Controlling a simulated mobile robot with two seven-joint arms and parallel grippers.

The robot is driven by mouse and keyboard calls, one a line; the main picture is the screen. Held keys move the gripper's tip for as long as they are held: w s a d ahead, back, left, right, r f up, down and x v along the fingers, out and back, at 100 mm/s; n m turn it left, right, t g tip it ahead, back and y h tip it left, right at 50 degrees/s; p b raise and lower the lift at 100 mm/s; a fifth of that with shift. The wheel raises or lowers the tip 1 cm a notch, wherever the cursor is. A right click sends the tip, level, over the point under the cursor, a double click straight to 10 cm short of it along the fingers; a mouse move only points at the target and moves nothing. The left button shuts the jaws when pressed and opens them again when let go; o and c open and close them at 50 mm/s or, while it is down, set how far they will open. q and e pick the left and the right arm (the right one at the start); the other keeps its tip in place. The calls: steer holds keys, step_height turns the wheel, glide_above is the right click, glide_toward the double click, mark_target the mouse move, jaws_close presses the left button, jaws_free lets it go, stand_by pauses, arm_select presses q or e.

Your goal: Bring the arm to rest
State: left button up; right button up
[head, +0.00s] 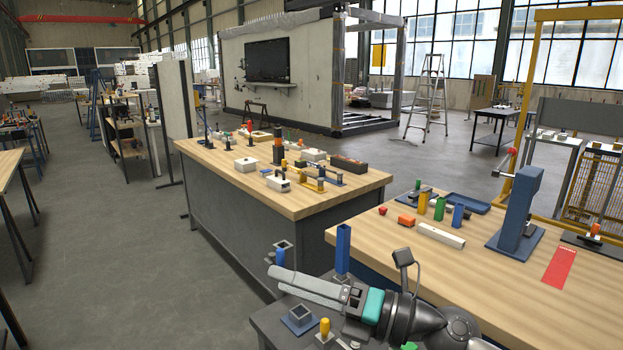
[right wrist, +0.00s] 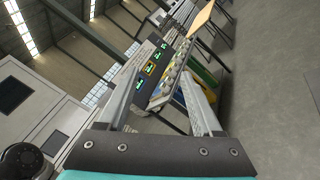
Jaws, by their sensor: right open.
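My right gripper (head: 276,280) reaches in from the lower right of the head view, above the grey stand in front of the wooden benches. Its two long grey fingers point left, and a teal band (head: 373,306) marks the wrist. In the right wrist view the fingers of the right gripper (right wrist: 165,88) are spread apart with nothing between them. Beyond them is a blurred, tilted background. My left gripper shows in neither view.
Close by stand a tall blue square tube (head: 343,248), a blue block with a socket (head: 299,319) and a yellow peg (head: 324,327). The right bench (head: 480,262) carries a blue press (head: 517,217) and small coloured blocks. Open floor (head: 130,255) lies left.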

steer(key=w+d+m+t+h, duration=0.4)
steer(key=d+m+t+h, duration=0.75)
steer(key=m, duration=0.95)
steer(key=s+d+f+m+g+h, duration=0.2)
steer(key=s+d+f+m+h, duration=0.15)
steer(key=f+m, duration=0.3)
steer(key=s+d+f+m+g+h, duration=0.2)
steer(key=d+f+m+h, duration=0.25)
steer(key=f, duration=0.25)
steer(key=s+a+f+m+g+y, duration=0.1)
steer(key=s+f+m+g, duration=0.1)
steer(key=s+f+g, duration=0.6)
steer(key=s+f+m+g+y, duration=0.1)
steer(key=s+f+m+g, duration=0.35)
steer(key=s, duration=0.85)
step_height(320, 180, down, 26)
steer(key=n+b, duration=0.2)
steer(key=b, duration=0.3)
steer(key=s+d+f+b, duration=0.2)
steer(key=s+f+b, duration=0.3)
steer(key=s+f, duration=1.1)
step_height(320, 180, down, 5)
steer(key=shift+s+d+r+g, duration=0.2)
steer(key=shift+s+d+g, duration=0.05)
steer(key=shift+d+g, duration=0.15)
steer(key=shift+h, duration=0.25)
